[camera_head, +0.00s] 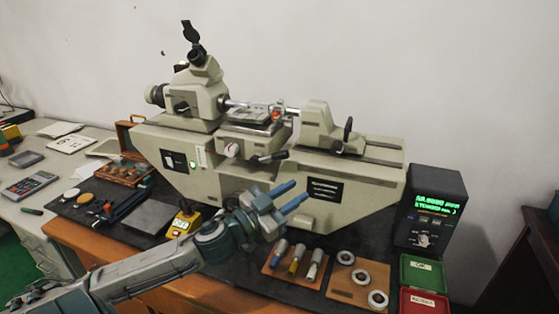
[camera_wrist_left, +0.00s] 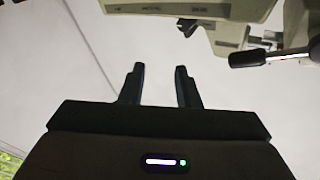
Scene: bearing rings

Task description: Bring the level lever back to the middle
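The lever with a black grip (camera_head: 273,157) sticks out to the right at the front of the measuring machine, below its small table. In the left wrist view a black-gripped lever (camera_wrist_left: 262,57) shows at the upper right, tilted slightly. I cannot tell its exact setting. My left gripper (camera_head: 289,194) is in front of the machine, below and a little right of the lever, apart from it. Its two blue fingers are spread with nothing between them. The left wrist view also shows the fingers apart and empty. My right gripper is not in view.
The beige measuring machine (camera_head: 350,197) stands on the dark mat. A display box (camera_head: 432,212) stands at its right. Gauge rings (camera_head: 362,277) and small cylinders (camera_head: 298,256) lie on wooden boards below my gripper. Red (camera_head: 424,302) and green boxes (camera_head: 423,274) stand at the lower right.

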